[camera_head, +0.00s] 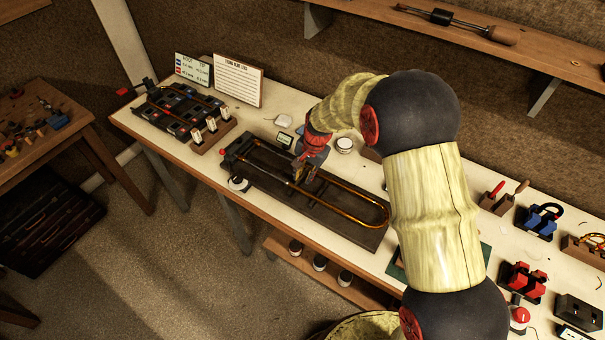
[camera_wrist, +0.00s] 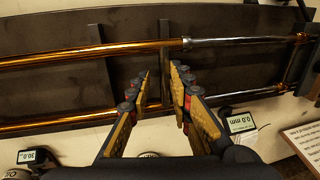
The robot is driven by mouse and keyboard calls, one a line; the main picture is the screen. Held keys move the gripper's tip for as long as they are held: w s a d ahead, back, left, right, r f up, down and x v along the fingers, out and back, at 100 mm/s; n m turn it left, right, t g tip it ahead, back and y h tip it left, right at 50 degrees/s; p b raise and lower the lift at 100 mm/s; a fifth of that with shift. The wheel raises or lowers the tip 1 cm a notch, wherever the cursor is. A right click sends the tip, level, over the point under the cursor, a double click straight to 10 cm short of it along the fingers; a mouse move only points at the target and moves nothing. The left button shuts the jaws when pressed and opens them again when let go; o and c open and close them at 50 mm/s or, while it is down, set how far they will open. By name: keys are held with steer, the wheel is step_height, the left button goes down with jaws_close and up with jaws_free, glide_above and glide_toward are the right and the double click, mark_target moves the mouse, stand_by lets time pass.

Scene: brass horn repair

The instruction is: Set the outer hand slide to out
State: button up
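The outer hand slide (camera_head: 345,187) is a long brass-coloured U lying on a dark board, its curved end to the right in the head view. In the wrist view its brass tubes (camera_wrist: 60,55) run in from the left, and silvery inner tubes (camera_wrist: 230,41) show at the right. My gripper (camera_head: 302,178) is over the slide's left part. In the wrist view my gripper (camera_wrist: 160,72) is open, its two fingers apart, with the tips between the two tubes. The fingers hide part of the nearer tube. I cannot tell whether they touch the slide.
The dark board (camera_head: 335,228) lies on a pale workbench. A small display (camera_wrist: 240,122) reads 0.0 mm; another (camera_wrist: 36,157) seems to read 30.0. A tray of parts (camera_head: 180,108) stands left, and a white-topped jar (camera_head: 344,145) stands behind the slide. Tool stands crowd the right.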

steer(key=shift+o, duration=0.8)
steer(key=shift+a, duration=0.1)
steer(key=shift+w+r, duration=0.1)
steer(key=shift+r, duration=0.2)
step_height(320, 180, up, 11)
steer(key=s+d, duration=0.1)
steer(key=d, duration=0.1)
steer(key=shift+s, duration=0.25)
